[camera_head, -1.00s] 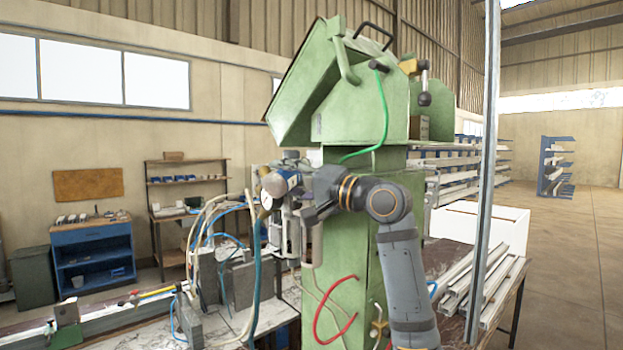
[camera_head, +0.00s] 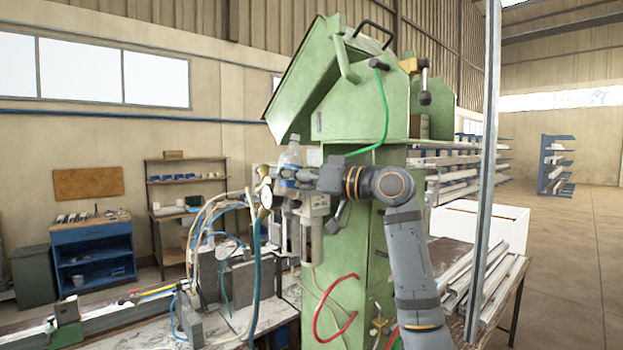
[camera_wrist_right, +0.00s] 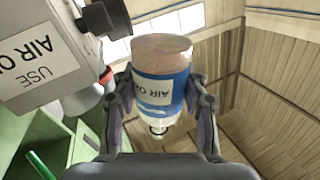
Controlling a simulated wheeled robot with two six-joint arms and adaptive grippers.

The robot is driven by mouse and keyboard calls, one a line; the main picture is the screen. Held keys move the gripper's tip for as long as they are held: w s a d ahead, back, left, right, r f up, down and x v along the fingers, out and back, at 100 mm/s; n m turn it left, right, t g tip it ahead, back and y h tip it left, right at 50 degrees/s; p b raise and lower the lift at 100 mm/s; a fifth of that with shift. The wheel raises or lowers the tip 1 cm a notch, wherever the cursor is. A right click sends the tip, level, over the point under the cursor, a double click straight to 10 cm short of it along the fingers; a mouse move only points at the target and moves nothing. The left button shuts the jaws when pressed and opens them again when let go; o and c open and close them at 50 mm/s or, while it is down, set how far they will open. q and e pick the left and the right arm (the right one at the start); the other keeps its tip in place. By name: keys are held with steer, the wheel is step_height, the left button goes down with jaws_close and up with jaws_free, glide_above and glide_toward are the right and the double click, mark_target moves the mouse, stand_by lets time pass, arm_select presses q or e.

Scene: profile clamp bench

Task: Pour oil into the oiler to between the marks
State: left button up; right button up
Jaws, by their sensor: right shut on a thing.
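My right gripper (camera_head: 289,176) is shut on a clear oil bottle (camera_head: 291,157) with a blue label and a pale cap. In the head view the bottle stands about upright, just above the grey air unit. In the right wrist view the bottle (camera_wrist_right: 160,88) sits between both fingers. The oiler (camera_head: 312,207) seems to be the right part of that unit, with a clear bowl (camera_head: 312,243) below. The bowl's marks and oil level are too small to read. A grey body labelled "USE AIR OIL" (camera_wrist_right: 40,62) is close beside the bottle. My left gripper is out of view.
A round gauge (camera_head: 266,197) and blue and beige hoses (camera_head: 256,262) are just left of the unit. The green machine (camera_head: 345,250) stands behind my right arm. A grey upright post (camera_head: 486,160) is at the right.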

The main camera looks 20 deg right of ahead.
steer(key=shift+a+n, duration=0.1)
steer(key=shift+n, duration=0.5)
steer(key=shift+r+n+p, duration=0.3)
steer(key=shift+n, duration=0.1)
steer(key=shift+s+r+n, duration=0.15)
steer(key=shift+r+n, duration=0.05)
steer(key=shift+n, duration=0.3)
steer(key=shift+f, duration=0.1)
stand_by(0.7)
